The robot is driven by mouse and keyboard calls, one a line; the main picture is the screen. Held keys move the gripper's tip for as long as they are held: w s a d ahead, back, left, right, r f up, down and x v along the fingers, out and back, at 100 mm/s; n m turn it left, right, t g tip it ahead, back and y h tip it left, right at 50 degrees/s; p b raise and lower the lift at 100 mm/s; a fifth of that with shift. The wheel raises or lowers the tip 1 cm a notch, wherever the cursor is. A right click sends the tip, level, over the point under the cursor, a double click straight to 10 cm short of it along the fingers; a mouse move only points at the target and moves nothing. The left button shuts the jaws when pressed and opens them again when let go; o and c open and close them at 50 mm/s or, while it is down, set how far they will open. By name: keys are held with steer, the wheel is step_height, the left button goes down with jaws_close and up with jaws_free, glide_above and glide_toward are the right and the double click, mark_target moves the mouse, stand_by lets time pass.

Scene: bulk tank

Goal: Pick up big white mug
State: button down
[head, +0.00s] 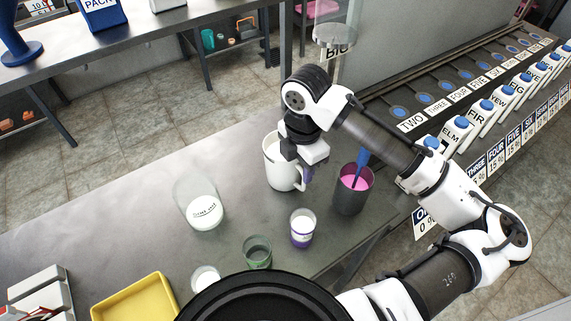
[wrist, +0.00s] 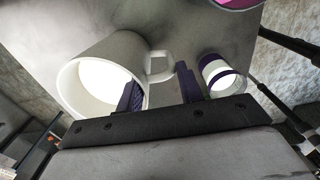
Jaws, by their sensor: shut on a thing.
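The big white mug (head: 277,173) is upright at the right part of the grey table and has white contents. My gripper (head: 305,170) is shut on it at its handle side, from above. In the wrist view the mug (wrist: 75,75) is at the left, its handle showing between the two purple fingers of my gripper (wrist: 160,90). One finger overlaps the mug's rim and the other is beyond the wall on the handle side. The exact contact is partly hidden. I cannot tell whether the mug's base touches the table.
A dark grey cup (head: 351,198) with pink contents and a blue utensil stands just right of the mug. A purple-banded glass (head: 303,235), a green glass (head: 257,253) and a labelled clear jar (head: 203,212) stand nearer. A yellow tray (head: 132,303) is front left. The table's left is clear.

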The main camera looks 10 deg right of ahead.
steer(key=shift+r, duration=0.25)
step_height(320, 180, up, 20)
steer(key=b, duration=0.1)
steer(key=shift+f, duration=0.25)
stand_by(1.2)
